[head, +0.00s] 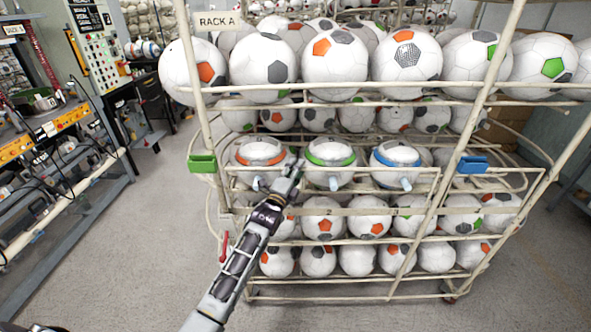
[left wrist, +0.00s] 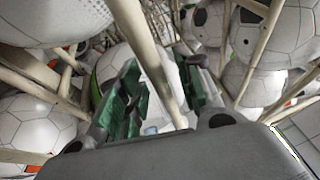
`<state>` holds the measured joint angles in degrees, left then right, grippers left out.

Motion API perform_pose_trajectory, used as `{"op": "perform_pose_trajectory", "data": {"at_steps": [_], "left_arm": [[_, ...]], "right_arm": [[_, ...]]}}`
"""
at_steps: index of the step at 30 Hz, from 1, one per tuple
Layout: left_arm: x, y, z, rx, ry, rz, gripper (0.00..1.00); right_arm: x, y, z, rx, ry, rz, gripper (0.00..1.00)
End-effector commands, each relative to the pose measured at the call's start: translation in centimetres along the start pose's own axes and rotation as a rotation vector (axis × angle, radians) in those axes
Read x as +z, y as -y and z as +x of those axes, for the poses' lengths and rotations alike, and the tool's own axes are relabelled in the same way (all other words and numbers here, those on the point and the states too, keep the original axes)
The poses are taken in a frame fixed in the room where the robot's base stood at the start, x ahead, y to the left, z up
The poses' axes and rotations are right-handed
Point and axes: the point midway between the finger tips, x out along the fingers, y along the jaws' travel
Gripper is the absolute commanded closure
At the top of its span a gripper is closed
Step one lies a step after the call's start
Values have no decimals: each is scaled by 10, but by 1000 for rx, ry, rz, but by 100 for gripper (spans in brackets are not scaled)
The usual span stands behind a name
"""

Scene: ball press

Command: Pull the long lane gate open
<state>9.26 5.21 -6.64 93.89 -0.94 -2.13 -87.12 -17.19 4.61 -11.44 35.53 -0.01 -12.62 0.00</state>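A cream tubular rail (head: 350,169) crosses the rack's middle level in front of the balls. A longer cream rail (head: 360,211) runs below it. I cannot tell for sure which of these is the long lane gate. My left gripper (head: 284,180) is at the upper rail, left of the middle, between the orange-banded and green-banded balls. In the left wrist view its green-padded fingers (left wrist: 163,98) stand apart, with a cream bar (left wrist: 158,72) crossing between them. I cannot tell whether either finger touches the bar. My right gripper is not in view.
Orange-banded (head: 261,153), green-banded (head: 331,153) and blue-banded (head: 396,155) balls sit behind the upper rail. A green block (head: 202,163) and a blue block (head: 473,164) flank them. A red handle (head: 224,246) hangs at the rack's left post. Floor at left (head: 160,230) is clear.

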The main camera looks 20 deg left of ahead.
Motion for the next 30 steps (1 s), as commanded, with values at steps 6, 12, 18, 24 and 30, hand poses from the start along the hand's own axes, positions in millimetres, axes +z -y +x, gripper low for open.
{"op": "perform_pose_trajectory", "data": {"at_steps": [6, 12, 18, 24, 30], "left_arm": [[0, 0, 1, -1, 0, 0, 65], [0, 0, 1, -1, 0, 0, 75], [0, 0, 1, 0, 0, 0, 100], [0, 0, 1, 0, 0, 0, 100], [0, 0, 1, -1, 0, 1, 100]], "right_arm": [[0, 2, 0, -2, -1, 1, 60], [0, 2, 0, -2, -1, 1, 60], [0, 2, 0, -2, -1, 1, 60], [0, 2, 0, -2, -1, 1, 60], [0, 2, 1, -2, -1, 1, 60]]}}
